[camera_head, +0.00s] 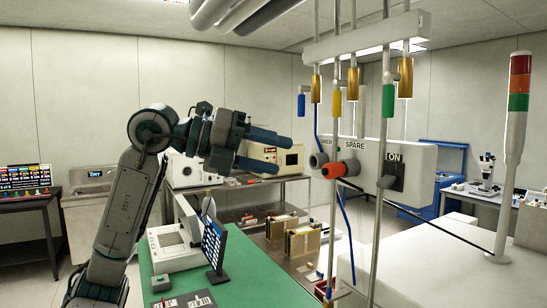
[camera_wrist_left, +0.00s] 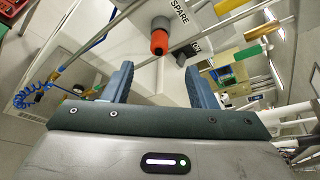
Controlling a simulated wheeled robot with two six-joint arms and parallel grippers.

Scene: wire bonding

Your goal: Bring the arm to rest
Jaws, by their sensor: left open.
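My left arm (camera_head: 128,195) rises from the lower left, bends at the elbow and reaches to the right in the head view. My left gripper (camera_head: 278,152) is at its end, held in the air above the bench, with its two fingers spread and nothing between them. In the left wrist view the two blue fingers (camera_wrist_left: 160,70) stand apart. A red-orange capped fitting (camera_wrist_left: 159,40) shows beyond the gap between them, apart from the fingers. My right gripper is in neither view.
A white panel (camera_head: 365,160) marked SPARE and ON, with a red fitting (camera_head: 335,170), stands right of the gripper. Vertical rods hang from an overhead bar (camera_head: 365,36). A green mat (camera_head: 255,275) carries a white machine (camera_head: 172,247) and a small screen (camera_head: 214,242) below.

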